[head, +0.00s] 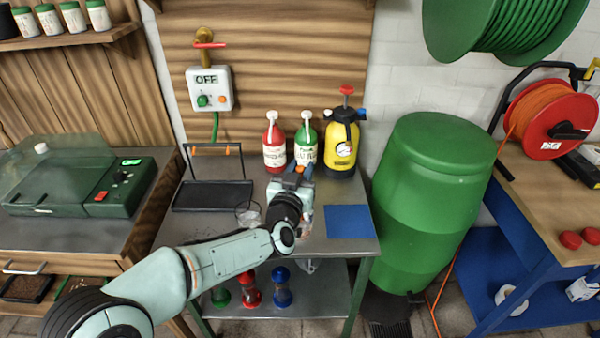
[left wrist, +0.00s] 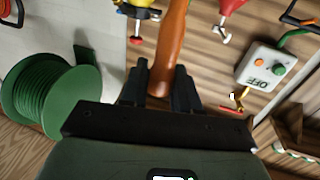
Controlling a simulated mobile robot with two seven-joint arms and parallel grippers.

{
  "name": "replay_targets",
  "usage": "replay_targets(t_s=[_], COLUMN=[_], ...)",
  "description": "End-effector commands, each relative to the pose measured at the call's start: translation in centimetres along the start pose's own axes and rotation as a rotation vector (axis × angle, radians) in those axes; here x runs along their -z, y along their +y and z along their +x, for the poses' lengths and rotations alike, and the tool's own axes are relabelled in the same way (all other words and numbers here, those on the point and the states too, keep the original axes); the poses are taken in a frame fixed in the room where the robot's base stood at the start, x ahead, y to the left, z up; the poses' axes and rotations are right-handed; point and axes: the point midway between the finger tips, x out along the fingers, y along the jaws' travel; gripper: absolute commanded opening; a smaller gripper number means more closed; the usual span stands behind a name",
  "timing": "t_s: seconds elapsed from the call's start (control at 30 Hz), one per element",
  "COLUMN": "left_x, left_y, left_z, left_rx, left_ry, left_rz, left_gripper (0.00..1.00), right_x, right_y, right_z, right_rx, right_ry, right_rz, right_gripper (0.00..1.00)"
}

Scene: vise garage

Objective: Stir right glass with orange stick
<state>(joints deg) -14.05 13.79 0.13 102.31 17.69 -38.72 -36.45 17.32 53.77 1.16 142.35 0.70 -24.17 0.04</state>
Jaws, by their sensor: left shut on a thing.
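My left gripper (head: 297,178) is over the middle of the metal table, in front of the bottles. In the left wrist view the left gripper (left wrist: 158,88) is shut on the orange stick (left wrist: 172,45), which runs between its fingers. In the head view the stick is mostly hidden by my arm. A clear glass (head: 248,214) stands on the table, left of my wrist. The right glass (head: 306,222) is largely hidden behind my wrist, with a sliver of it showing. I cannot tell whether the stick is inside it. My right gripper is not in view.
A black tray with a handle (head: 212,195) lies at the table's left. A red bottle (head: 274,148), a green bottle (head: 306,145) and a yellow sprayer (head: 342,145) stand at the back. A blue mat (head: 348,221) lies at the right. A green barrel (head: 433,200) stands beside the table.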

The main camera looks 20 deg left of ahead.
Motion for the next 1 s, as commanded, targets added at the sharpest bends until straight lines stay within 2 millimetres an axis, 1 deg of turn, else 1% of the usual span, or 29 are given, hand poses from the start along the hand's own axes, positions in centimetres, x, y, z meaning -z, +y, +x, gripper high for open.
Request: replay_targets(t_s=[0.03, 0.63, 0.73, 1.0], left_x=[0.8, 5.5, 5.9, 5.8], left_y=[0.0, 0.0, 0.0, 0.0], left_z=[0.0, 0.0, 0.0, 0.0], left_rx=[0.0, 0.001, 0.0, 0.0], left_ry=[0.001, 0.002, 0.001, 0.0], left_rz=[0.0, -0.001, -0.001, 0.0], left_gripper=[0.06, 0.06, 0.06, 0.06], right_x=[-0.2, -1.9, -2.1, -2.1], right_y=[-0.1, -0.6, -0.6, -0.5], right_z=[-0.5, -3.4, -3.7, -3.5], right_rx=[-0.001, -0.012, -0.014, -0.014], right_ry=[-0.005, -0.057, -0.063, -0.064], right_rz=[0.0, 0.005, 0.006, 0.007], right_gripper=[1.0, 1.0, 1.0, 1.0])
